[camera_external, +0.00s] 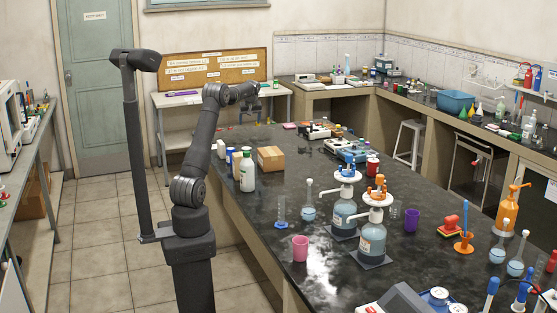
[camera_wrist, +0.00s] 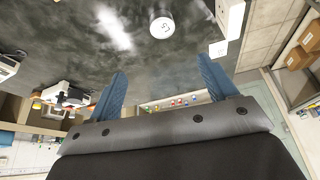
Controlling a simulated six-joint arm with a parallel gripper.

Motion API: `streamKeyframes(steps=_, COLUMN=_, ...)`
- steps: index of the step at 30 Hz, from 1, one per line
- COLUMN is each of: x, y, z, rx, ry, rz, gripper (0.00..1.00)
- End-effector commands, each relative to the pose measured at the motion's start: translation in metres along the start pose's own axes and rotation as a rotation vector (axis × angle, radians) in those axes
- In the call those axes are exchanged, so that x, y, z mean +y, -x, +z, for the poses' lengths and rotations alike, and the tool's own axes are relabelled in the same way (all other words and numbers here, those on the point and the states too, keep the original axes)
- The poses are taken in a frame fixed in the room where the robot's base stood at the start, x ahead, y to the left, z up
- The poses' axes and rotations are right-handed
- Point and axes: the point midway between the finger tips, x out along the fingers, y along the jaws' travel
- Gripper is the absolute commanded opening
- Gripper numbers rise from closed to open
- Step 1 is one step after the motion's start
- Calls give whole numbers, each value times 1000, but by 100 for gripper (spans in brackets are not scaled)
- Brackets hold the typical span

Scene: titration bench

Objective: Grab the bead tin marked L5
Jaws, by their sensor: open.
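A short white round tin (camera_wrist: 162,27) stands on the dark bench at the top centre of the wrist view. Its pale lid carries a small dark mark that appears turned over and reads like L5. My gripper (camera_wrist: 164,88) is open and empty, with its two blue fingers spread wide; the tin lies beyond the fingertips, apart from them. In the external view my gripper (camera_external: 258,112) hangs over the far end of the bench, behind the group of bottles and box. I cannot tell which thing in the external view is the tin.
A cardboard box (camera_external: 271,159) and a white bottle (camera_external: 247,172) stand on the bench's left edge. Racks and instruments (camera_external: 345,150) stand to the right. In the wrist view, a white block (camera_wrist: 218,48) lies near the tin, and small coloured items (camera_wrist: 180,101) show between the fingers.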

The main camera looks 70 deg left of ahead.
Motion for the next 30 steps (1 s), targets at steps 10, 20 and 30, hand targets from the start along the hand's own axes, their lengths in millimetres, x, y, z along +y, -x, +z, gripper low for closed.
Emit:
streamKeyframes(steps=10, x=-15, y=-58, z=2, rx=-1, ry=-142, rz=59, gripper=77)
streamKeyframes(steps=20, x=-11, y=-130, z=1, rx=0, ry=-140, rz=59, gripper=77)
streamKeyframes(steps=30, x=-8, y=-162, z=0, rx=3, ry=-140, rz=60, gripper=77)
